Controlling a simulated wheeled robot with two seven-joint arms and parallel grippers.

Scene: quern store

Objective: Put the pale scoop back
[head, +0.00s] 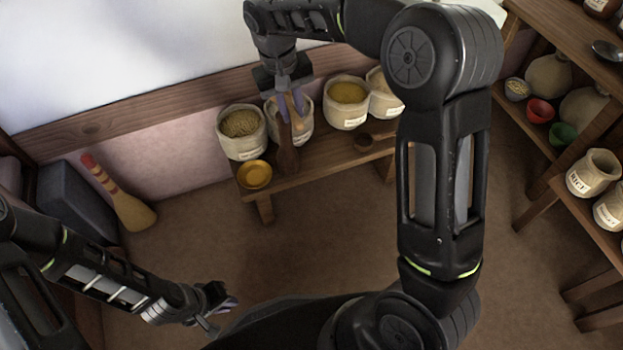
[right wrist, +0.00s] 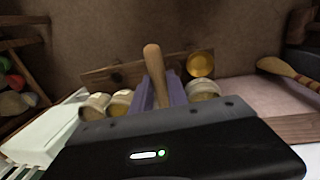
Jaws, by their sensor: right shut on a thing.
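My right gripper (head: 290,114) reaches down over the low wooden bench, its purple fingers shut on a tan wooden handle, which I take to be the pale scoop (right wrist: 154,66). The handle is upright between the fingers, in front of a sack (head: 305,130) on the bench. The scoop's bowl end is not clear in either view. A darker brown wooden shape (head: 287,157) shows just below the gripper; I cannot tell whether it belongs to the held thing. My left gripper (head: 220,314) is low at the left over the floor, open and empty.
A brush (head: 130,209) leans left. Shelves (head: 540,200) with jars stand right.

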